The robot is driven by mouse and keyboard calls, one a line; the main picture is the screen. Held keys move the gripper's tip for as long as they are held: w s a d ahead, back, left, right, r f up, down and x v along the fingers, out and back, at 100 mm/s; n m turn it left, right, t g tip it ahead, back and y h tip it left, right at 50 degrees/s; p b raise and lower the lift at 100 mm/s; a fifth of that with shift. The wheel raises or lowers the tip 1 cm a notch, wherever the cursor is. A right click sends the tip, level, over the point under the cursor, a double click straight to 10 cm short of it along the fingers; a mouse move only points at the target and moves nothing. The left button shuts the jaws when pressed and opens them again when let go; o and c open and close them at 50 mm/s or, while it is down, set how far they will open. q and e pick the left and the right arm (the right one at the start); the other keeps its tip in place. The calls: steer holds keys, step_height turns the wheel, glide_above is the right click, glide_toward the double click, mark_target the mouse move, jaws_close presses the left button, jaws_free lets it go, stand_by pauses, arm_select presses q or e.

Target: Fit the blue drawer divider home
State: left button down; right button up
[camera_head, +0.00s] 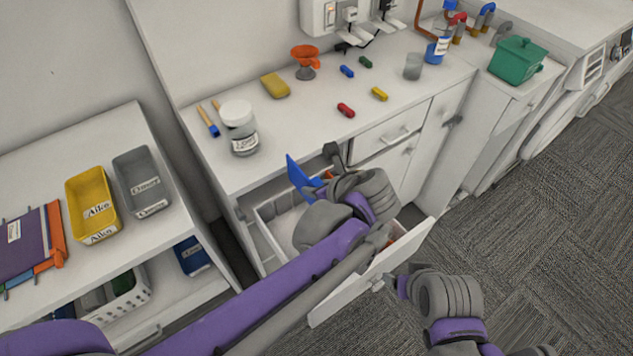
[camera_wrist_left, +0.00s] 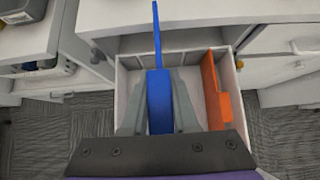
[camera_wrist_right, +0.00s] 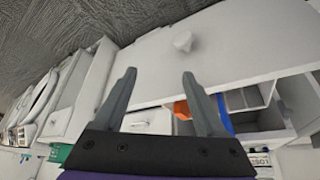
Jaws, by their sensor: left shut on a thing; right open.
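The blue drawer divider (camera_head: 299,178) is a flat panel, tilted in the head view, above the open drawer (camera_head: 268,211). My left gripper (camera_wrist_left: 158,105) is shut on the blue divider (camera_wrist_left: 158,88), with a finger on each side. The divider lines up roughly with the drawer's length in the left wrist view; its lower edge is hidden, so I cannot tell whether it touches the drawer floor. An orange divider (camera_wrist_left: 216,88) stands near the drawer's right side. My right gripper (camera_wrist_right: 158,78) is open and empty, outside the drawer by its front panel (camera_wrist_right: 225,45).
The counter above holds a lidded jar (camera_head: 240,128), a yellow sponge (camera_head: 275,86), an orange funnel (camera_head: 305,56) and small coloured pieces. A shelf at left holds a yellow bin (camera_head: 91,205) and a grey bin (camera_head: 142,182). Carpet (camera_head: 540,240) at right is clear.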

mark_target(307, 200)
arm_select(q)
steer(key=shift+f+b, duration=1.95)
steer(key=shift+f, duration=0.95)
steer(key=shift+f+b, duration=3.2)
steer(key=shift+f, duration=1.1)
steer(key=c, duration=0.6)
jaws_free()
steer(key=p+v, duration=0.1)
steer(key=v, duration=0.9)
steer(key=shift+s+d+r+p, duration=0.15)
steer(key=shift+d+r+p, duration=0.05)
steer(key=shift+p, duration=0.1)
steer(key=shift+s+r, duration=0.1)
